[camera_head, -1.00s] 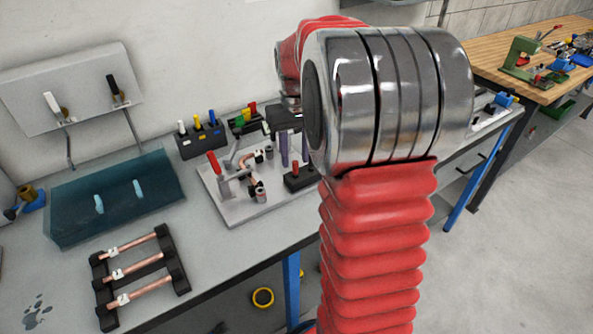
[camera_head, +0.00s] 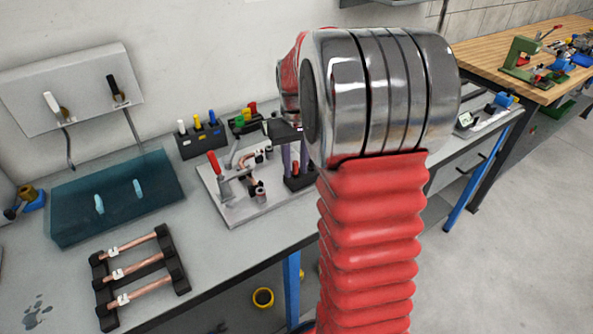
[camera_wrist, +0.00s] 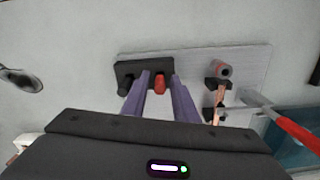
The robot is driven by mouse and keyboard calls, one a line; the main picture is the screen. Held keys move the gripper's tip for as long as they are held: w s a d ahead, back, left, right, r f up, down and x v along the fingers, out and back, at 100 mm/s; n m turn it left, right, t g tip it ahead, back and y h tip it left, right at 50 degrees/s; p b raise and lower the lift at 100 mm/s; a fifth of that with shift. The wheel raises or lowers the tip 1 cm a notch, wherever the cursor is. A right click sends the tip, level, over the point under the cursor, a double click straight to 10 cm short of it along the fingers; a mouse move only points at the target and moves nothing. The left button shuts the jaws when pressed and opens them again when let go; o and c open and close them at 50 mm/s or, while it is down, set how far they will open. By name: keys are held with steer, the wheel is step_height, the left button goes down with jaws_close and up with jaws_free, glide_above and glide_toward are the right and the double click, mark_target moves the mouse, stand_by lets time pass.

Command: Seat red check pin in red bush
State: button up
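The red check pin (camera_head: 296,168) stands upright in a black block at the right front of the fixture plate (camera_head: 240,212). In the wrist view the pin (camera_wrist: 160,82) shows between the purple fingertips of my gripper (camera_wrist: 160,78). My gripper (camera_head: 295,172) points down at the block, its fingers on either side of the pin with a small gap. Whether they touch it is hard to tell. A grey bush with a reddish top rim (camera_wrist: 221,69), apparently the red bush, stands on the plate beside the copper tube (camera_wrist: 221,101).
The black block (camera_wrist: 132,68) also holds a dark pin (camera_wrist: 125,84). A red-handled clamp (camera_head: 214,164) stands at the plate's left. A rack of copper tubes (camera_head: 138,275), a blue tray (camera_head: 115,200) and a holder with coloured handles (camera_head: 200,138) are left of and behind the fixture.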

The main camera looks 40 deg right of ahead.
jaws_close()
steer(key=shift+r, duration=0.1)
step_height(320, 180, up, 10)
steer(key=shift+f, duration=0.1)
stand_by(0.7)
stand_by(0.4)
